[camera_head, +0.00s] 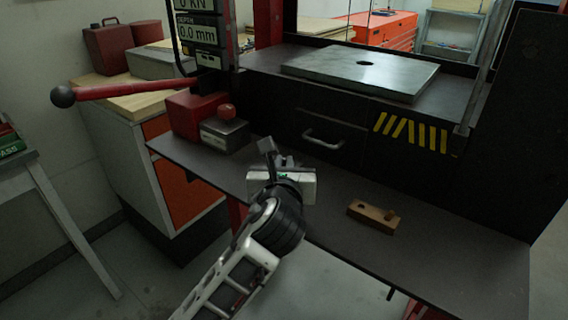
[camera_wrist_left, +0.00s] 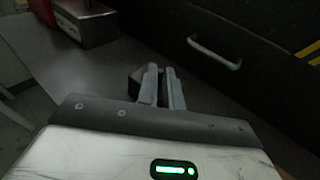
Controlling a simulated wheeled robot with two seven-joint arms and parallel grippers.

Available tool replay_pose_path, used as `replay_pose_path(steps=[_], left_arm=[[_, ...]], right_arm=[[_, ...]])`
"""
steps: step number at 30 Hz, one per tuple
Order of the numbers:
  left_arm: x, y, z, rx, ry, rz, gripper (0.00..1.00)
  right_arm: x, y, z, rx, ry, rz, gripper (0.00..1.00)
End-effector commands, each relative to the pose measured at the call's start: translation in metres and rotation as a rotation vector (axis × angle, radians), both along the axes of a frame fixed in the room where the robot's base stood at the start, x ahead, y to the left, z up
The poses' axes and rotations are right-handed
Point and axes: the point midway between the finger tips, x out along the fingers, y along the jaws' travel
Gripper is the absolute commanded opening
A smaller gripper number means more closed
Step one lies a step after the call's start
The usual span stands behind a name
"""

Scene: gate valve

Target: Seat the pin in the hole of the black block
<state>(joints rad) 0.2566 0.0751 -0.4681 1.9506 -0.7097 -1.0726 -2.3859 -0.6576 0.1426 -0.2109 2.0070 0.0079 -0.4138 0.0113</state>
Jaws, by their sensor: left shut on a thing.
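My left gripper (camera_head: 277,160) is above the dark shelf, its arm coming up from the bottom of the head view. It is shut on a small dark block (camera_head: 266,146), which looks like the black block and is tilted at the fingertips. In the left wrist view the two grey fingers (camera_wrist_left: 162,85) are close together, and the dark block (camera_wrist_left: 136,82) shows at their left side. Its hole cannot be made out. I cannot identify the pin for certain. My right gripper is not in view.
A wooden block (camera_head: 371,218) with a dark spot and a small brown knob lies on the shelf (camera_head: 440,250), right of the gripper. A red box (camera_head: 188,115) and a grey block with a red knob (camera_head: 226,135) stand left. A red lever (camera_head: 135,90) juts out above.

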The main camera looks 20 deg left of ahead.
Motion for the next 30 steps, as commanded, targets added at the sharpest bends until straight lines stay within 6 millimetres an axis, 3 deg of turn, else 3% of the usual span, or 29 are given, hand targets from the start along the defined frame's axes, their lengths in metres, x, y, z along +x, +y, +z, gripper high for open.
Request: replay_pose_path(steps=[9,12,30], left_arm=[[-0.002,0.0,-0.018,-0.002,0.027,0.001,0.0],[-0.002,-0.001,-0.019,-0.002,0.028,0.0,0.29],[-0.001,0.001,-0.012,-0.005,0.025,0.005,0.29]], right_arm=[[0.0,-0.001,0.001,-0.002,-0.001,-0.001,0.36],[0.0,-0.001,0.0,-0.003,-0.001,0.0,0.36],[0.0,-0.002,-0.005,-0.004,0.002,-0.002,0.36]])
